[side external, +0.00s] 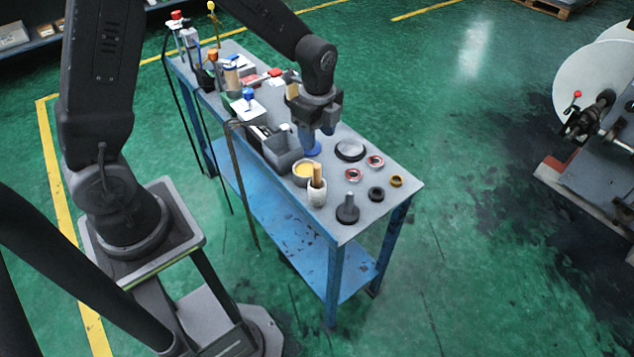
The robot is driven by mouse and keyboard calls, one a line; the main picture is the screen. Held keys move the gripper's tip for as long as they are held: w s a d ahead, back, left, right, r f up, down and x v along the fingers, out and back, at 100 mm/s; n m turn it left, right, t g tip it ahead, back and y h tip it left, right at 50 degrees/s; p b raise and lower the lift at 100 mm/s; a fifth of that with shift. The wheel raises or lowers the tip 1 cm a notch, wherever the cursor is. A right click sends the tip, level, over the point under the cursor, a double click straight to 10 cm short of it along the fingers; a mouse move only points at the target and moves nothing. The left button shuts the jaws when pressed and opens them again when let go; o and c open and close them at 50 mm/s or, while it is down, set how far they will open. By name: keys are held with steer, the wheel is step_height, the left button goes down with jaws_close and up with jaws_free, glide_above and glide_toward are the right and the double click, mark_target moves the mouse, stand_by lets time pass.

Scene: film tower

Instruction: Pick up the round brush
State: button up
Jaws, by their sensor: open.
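My gripper (318,130) is open, pointing down over the middle of the blue workbench (398,193). A blue round object (312,149) shows just below and beside the fingers; I cannot tell whether they touch it. I cannot say for certain which object is the round brush. A pale cup (316,194) with wooden handles (318,176) standing in it is near the front edge. A dark round-based piece with an upright stem (348,208) stands at the near corner.
A grey bin (283,150) and a yellow-filled tub (305,170) stand close by. A dark disc (350,149) and several small rings lie to the right. Bottles and tools crowd the bench's far left. A machine with a white roll (592,85) stands at far right.

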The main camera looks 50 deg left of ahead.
mark_target(317, 176)
step_height(317, 176, down, 13)
steer(key=shift+s+f, duration=0.1)
steer(key=shift+f, duration=0.05)
stand_by(0.4)
jaws_close()
stand_by(0.4)
